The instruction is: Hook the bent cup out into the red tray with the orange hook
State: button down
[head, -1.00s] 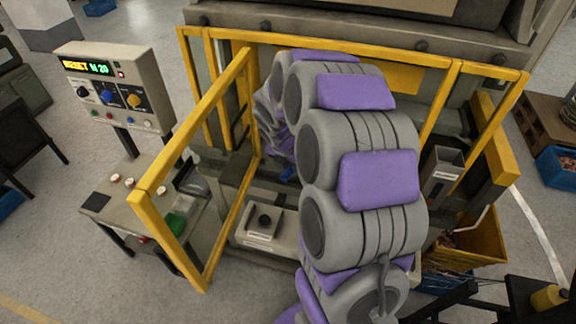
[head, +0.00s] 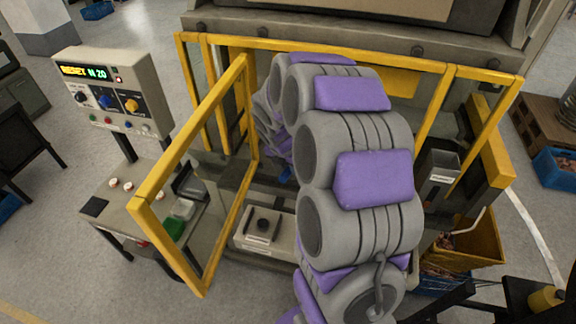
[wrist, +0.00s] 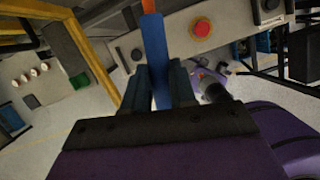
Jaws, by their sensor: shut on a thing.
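In the wrist view my gripper (wrist: 158,78) is shut on the blue handle (wrist: 155,45) of the orange hook. A short piece of the hook's orange part (wrist: 149,6) shows at the top edge, and its far end is out of frame. In the head view my arm covers most of the gripper, inside the yellow-framed press opening. A small blue bit (head: 286,175) shows beside the arm there, perhaps the handle. I cannot make out the bent cup or the red tray in either view.
Yellow guard bars (head: 190,165) frame the opening on the left and top. A side table with a control box (head: 112,95) stands left. A yellow bin (head: 470,240) with copper-coloured pieces stands right. A panel with a red button (wrist: 201,28) is close beyond my gripper.

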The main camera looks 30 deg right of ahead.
jog(key=shift+r, duration=0.2)
jog(key=shift+v, duration=0.85)
jog(key=shift+w+d+r, duration=0.1)
jog(key=shift+w+r, duration=0.05)
jog(key=shift+r, duration=1.5)
jog(key=s+a, duration=1.4)
jog(key=a, duration=0.3)
jog(key=shift+r, duration=0.3)
jog(key=shift+s, duration=0.15)
dwell(0.6)
